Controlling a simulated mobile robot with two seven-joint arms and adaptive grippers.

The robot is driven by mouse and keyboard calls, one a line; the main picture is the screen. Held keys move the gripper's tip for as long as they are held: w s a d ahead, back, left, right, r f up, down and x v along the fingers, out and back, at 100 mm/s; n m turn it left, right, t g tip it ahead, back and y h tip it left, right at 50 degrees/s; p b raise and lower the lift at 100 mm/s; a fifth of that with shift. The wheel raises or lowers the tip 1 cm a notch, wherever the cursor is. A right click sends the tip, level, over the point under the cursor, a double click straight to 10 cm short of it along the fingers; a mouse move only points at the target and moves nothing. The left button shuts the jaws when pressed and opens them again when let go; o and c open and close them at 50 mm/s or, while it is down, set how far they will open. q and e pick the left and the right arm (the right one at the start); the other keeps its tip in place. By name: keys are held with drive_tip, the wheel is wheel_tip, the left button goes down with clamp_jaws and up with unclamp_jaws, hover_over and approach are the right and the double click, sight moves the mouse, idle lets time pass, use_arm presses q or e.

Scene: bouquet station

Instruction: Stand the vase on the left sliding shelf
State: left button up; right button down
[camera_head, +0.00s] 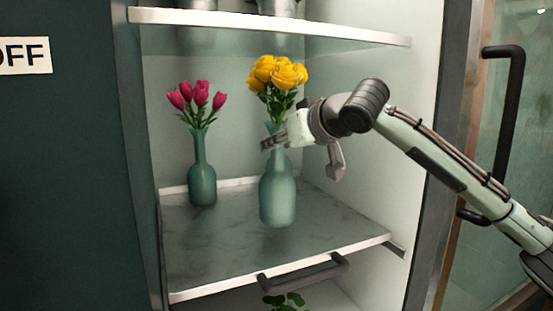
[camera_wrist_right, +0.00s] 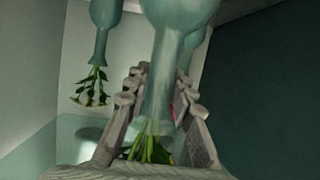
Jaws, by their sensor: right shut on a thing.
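A blue-green vase with yellow roses (camera_head: 277,190) is upright over the middle shelf (camera_head: 215,262) of the open cabinet. My right gripper (camera_head: 275,141) reaches in from the right and is shut around its narrow neck. Whether its base touches the shelf or hangs just above it, I cannot tell. The right wrist view shows this vase upside down, with its neck (camera_wrist_right: 158,88) between the fingers (camera_wrist_right: 160,110). A similar vase with pink tulips (camera_head: 202,172) stands on the shelf to the left and behind. My left gripper is not in view.
The middle shelf has a pull handle (camera_head: 303,272) at its front edge. An upper shelf (camera_head: 270,24) holds grey containers. In the right wrist view another vase (camera_wrist_right: 104,32) with pale flowers shows at left. The shelf's front left is bare. A cabinet door handle (camera_head: 510,115) is at right.

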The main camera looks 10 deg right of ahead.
sight(281, 159)
drive_tip(key=shift+w+r, duration=0.15)
drive_tip(key=shift+f, duration=0.3)
wheel_tip(281, 159, down, 2)
drive_tip(key=shift+f, duration=0.4)
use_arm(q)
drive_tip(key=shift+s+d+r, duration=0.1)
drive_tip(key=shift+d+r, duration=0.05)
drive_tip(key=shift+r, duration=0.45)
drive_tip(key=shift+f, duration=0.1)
use_arm(e)
drive_tip(key=shift+f, duration=0.15)
drive_tip(key=c, duration=1.6)
unclamp_jaws()
drive_tip(key=shift+f, duration=0.1)
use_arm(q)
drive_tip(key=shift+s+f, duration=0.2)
use_arm(e)
drive_tip(key=o, duration=0.3)
